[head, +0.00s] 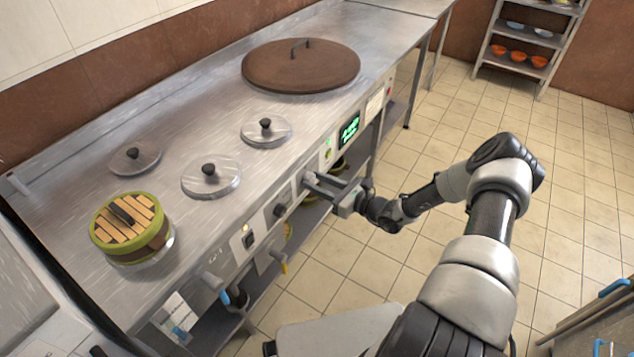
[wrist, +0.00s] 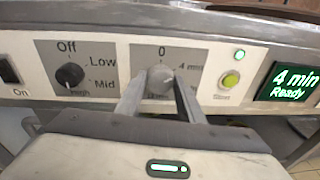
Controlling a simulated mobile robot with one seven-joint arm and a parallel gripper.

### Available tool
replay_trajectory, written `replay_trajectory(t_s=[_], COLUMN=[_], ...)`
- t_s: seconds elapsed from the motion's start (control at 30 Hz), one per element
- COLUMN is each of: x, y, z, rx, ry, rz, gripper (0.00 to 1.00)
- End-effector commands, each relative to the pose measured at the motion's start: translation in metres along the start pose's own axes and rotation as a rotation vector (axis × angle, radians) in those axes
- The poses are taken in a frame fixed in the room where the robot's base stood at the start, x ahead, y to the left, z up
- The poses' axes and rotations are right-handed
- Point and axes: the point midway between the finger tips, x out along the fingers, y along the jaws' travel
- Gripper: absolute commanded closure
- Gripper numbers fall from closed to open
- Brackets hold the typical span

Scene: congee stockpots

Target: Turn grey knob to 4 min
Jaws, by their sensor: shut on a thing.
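The grey knob (wrist: 160,77) sits on a grey dial plate in the wrist view, with "0" printed above it and a partly hidden "4 min" at its upper right. My gripper (head: 309,181) is at the panel on the counter's front, its two fingers shut on the knob's sides. The knob's pointer cannot be made out, and my fingers hide the lower marks. The display (wrist: 289,83) right of the knob reads "4 min Ready" in green; it also shows in the head view (head: 349,130).
A black dial (wrist: 70,75) marked Off, Low, Mid, High is close left of the grey knob. A yellow-green button (wrist: 231,80) lies to the right under a lit green lamp. Pot lids (head: 211,177) and a bamboo steamer (head: 130,228) stand on the steel counter. The tiled floor is open.

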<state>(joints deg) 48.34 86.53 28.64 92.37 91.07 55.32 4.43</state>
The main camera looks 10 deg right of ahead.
Motion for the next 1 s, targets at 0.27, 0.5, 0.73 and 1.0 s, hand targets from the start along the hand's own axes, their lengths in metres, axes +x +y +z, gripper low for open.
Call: replay_trajectory(t_s=[0.27,0.5,0.73,1.0], x=[-0.001,-0.001,0.0,-0.023], y=[0.0,0.0,0.0,-0.001], z=[-0.001,-0.001,0.0,0.001], rx=[0.004,0.003,0.003,0.003], ry=[0.002,0.002,0.001,0.002], rz=[0.0,0.0,0.0,-0.002], gripper=[0.88,0.47,0.47,0.47])
